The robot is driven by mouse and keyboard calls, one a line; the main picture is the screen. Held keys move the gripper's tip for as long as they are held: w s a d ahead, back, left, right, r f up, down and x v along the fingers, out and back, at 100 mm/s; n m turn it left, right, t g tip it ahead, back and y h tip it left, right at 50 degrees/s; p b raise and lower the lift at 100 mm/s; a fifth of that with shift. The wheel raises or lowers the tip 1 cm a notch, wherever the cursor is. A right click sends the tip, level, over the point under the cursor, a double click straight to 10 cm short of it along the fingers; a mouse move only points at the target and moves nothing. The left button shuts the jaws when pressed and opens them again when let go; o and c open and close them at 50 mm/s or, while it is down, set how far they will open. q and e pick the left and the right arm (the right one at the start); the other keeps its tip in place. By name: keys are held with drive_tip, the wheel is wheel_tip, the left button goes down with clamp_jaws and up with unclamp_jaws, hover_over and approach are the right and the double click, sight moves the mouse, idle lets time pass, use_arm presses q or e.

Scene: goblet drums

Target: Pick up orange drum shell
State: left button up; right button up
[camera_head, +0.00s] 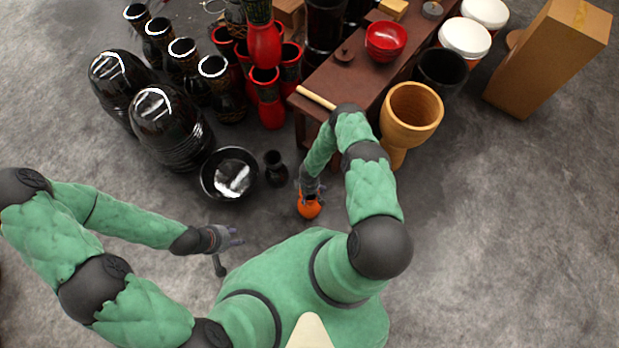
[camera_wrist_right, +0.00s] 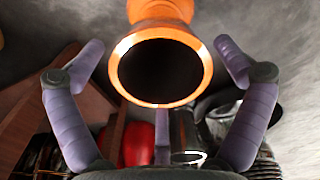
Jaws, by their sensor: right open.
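The orange drum shell (camera_head: 308,208) is small and stands on the grey floor in front of my body in the head view. In the right wrist view its round, dark open mouth (camera_wrist_right: 160,104) faces the camera, with its orange body behind. My right gripper (camera_wrist_right: 163,55) is open, with purple fingers on both sides of the shell, apart from it. In the head view my right gripper reaches down at the shell and is mostly hidden by my arm. My left gripper (camera_head: 236,237) is over the floor at the left; its fingers look spread and empty.
A small black drum (camera_head: 275,168) and a black bowl-like drum (camera_head: 229,174) stand left of the shell. A dark red wooden table (camera_head: 345,82) with a red bowl (camera_head: 385,41) is behind. A wooden goblet drum (camera_head: 411,115) stands right.

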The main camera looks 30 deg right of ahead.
sight(309, 197)
drive_tip(key=shift+f+b, duration=1.05)
drive_tip(key=shift+f, duration=0.85)
drive_tip(key=shift+r, duration=0.1)
drive_tip(key=c, duration=1.7)
